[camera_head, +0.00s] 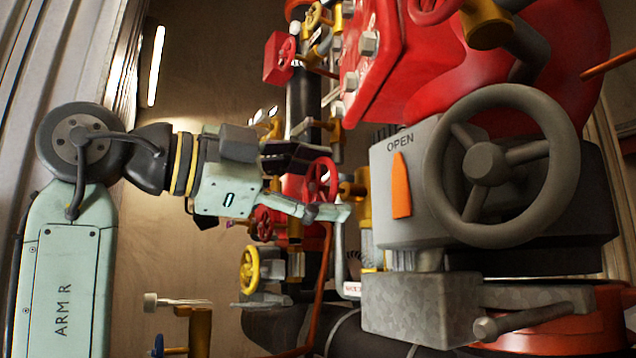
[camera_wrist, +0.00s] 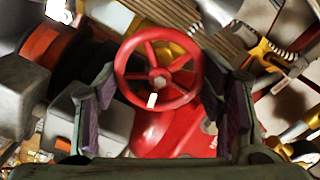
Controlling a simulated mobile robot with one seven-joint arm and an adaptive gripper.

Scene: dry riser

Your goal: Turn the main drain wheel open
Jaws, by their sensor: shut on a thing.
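A red spoked handwheel (camera_head: 321,180) stands in the middle of the head view, partly behind my gripper (camera_head: 312,192). In the wrist view the same red handwheel (camera_wrist: 159,74) faces me, with its hub and spokes in plain sight. The two fingers of my gripper (camera_wrist: 168,88) stand on either side of its rim, and I take them to be shut on the wheel. The exact contact of the pads with the rim is hard to see. No label naming the wheel can be read.
A large grey handwheel (camera_head: 503,166) on a grey housing with an orange pointer (camera_head: 401,185) and the word OPEN fills the right. A yellow handwheel (camera_head: 250,270) and a small red one (camera_head: 264,223) sit below my gripper. Pipes crowd around; the wall side at left is freer.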

